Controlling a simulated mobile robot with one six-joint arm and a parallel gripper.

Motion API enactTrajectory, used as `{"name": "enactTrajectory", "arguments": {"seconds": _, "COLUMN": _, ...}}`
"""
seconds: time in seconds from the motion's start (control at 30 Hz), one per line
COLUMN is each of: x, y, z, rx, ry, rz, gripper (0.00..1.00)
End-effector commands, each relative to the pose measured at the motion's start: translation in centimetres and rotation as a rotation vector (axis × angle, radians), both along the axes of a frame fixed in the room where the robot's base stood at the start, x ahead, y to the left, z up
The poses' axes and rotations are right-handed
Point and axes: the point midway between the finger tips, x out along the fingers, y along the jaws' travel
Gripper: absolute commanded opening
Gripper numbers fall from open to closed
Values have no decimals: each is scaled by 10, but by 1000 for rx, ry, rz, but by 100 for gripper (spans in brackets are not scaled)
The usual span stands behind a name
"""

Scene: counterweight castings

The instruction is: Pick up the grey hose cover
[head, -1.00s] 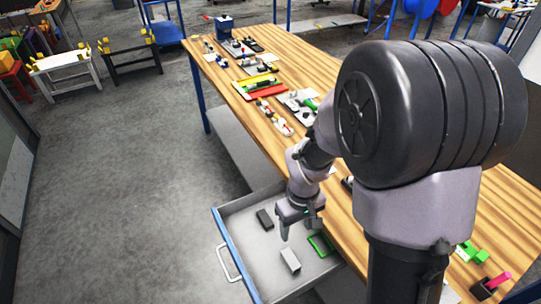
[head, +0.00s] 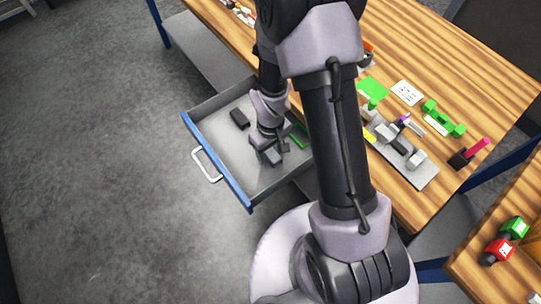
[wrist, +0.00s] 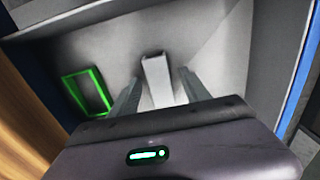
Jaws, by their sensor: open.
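A light grey block (wrist: 157,72), which looks like the grey hose cover, lies on the floor of the open drawer in the wrist view. My gripper (wrist: 159,78) is open, with one finger on each side of the block. I cannot tell whether the fingers touch it. In the head view my gripper (head: 270,147) is low inside the drawer and hides most or all of the block.
The grey drawer (head: 222,150) has a blue front and a white handle (head: 207,165). A black block (head: 239,119) lies in its back left part. A green rectangular frame (wrist: 66,82) lies beside the grey block. The wooden table (head: 455,75) holds several parts and a grey tray (head: 424,178).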

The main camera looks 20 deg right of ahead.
Motion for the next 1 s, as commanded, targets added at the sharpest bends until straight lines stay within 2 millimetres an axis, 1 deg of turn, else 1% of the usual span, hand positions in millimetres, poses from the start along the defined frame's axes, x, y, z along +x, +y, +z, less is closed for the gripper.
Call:
{"name": "enactTrajectory", "arguments": {"seconds": 0.13, "x": 1, "y": 0, "z": 1, "rx": 0, "ry": -1, "rz": -1, "gripper": 55}}
{"name": "enactTrajectory", "arguments": {"seconds": 0.17, "x": 1, "y": 0, "z": 1, "rx": 0, "ry": -1, "rz": -1, "gripper": 53}}
{"name": "enactTrajectory", "arguments": {"seconds": 0.2, "x": 1, "y": 0, "z": 1, "rx": 0, "ry": -1, "rz": -1, "gripper": 45}}
{"name": "enactTrajectory", "arguments": {"seconds": 0.27, "x": 1, "y": 0, "z": 1, "rx": 0, "ry": -1, "rz": -1, "gripper": 34}}
{"name": "enactTrajectory", "arguments": {"seconds": 0.3, "x": 1, "y": 0, "z": 1, "rx": 0, "ry": -1, "rz": -1, "gripper": 26}}
{"name": "enactTrajectory", "arguments": {"seconds": 0.37, "x": 1, "y": 0, "z": 2, "rx": 0, "ry": -1, "rz": -1, "gripper": 14}}
{"name": "enactTrajectory", "arguments": {"seconds": 0.4, "x": 1, "y": 0, "z": 2, "rx": 0, "ry": -1, "rz": -1, "gripper": 6}}
{"name": "enactTrajectory", "arguments": {"seconds": 0.6, "x": 1, "y": 0, "z": 2, "rx": 1, "ry": -2, "rz": -1, "gripper": 6}}
{"name": "enactTrajectory", "arguments": {"seconds": 0.67, "x": 1, "y": 0, "z": 5, "rx": 0, "ry": -2, "rz": -1, "gripper": 6}}
{"name": "enactTrajectory", "arguments": {"seconds": 0.77, "x": 1, "y": 0, "z": 25, "rx": 0, "ry": -4, "rz": -1, "gripper": 6}}
{"name": "enactTrajectory", "arguments": {"seconds": 0.9, "x": 2, "y": 0, "z": 66, "rx": 0, "ry": -5, "rz": -1, "gripper": 6}}
{"name": "enactTrajectory", "arguments": {"seconds": 1.0, "x": 2, "y": 0, "z": 88, "rx": 1, "ry": -5, "rz": 0, "gripper": 6}}
